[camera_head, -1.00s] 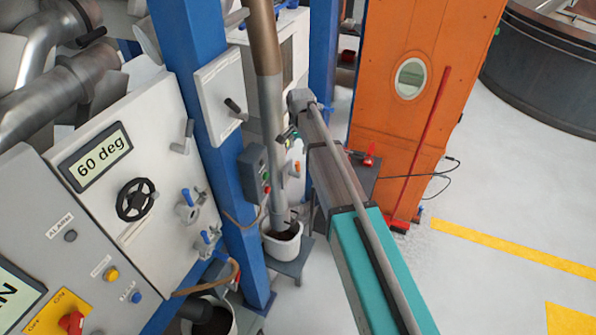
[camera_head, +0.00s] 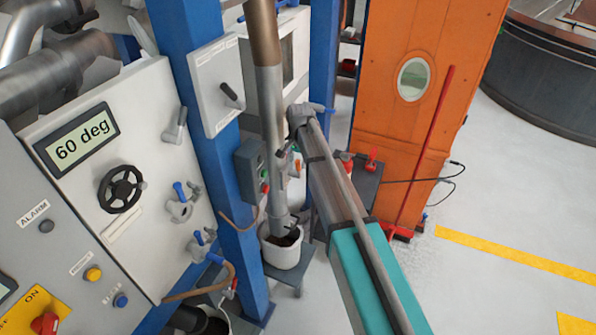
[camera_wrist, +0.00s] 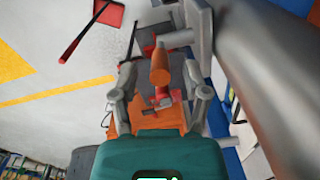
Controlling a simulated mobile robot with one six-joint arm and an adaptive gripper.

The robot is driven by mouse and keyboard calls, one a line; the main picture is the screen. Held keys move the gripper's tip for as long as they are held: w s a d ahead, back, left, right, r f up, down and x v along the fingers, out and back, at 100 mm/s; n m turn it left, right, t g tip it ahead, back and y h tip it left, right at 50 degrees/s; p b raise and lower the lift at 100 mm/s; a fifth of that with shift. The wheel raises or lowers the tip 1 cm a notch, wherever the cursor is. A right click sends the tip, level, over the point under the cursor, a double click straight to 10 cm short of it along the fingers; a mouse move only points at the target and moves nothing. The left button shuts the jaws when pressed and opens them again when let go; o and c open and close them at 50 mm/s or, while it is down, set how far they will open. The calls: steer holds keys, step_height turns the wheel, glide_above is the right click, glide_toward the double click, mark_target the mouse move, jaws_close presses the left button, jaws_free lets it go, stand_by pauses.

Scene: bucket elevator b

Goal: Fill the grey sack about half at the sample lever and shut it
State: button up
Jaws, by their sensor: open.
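My gripper (camera_wrist: 161,97) is open in the wrist view, its two grey fingers spread apart. A brown-orange cylindrical handle (camera_wrist: 160,66) on a grey fitting shows beyond and between the fingers, with no finger visibly touching it. I cannot tell whether it is the sample lever. In the head view the gripper is hidden behind my arm. I cannot make out a grey sack in either view. Small red-handled items (camera_head: 372,159) stand on a dark stand beyond my arm.
A white bucket (camera_head: 281,254) stands under the vertical pipe (camera_head: 271,120) beside a blue post (camera_head: 205,130). The control panel (camera_head: 110,215) is at left, with a display reading 60 deg. An orange cabinet (camera_head: 425,110) is behind.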

steer(key=shift+f+b, duration=0.95)
steer(key=shift+f, duration=0.35)
steer(key=shift+c, duration=0.3)
jaws_close()
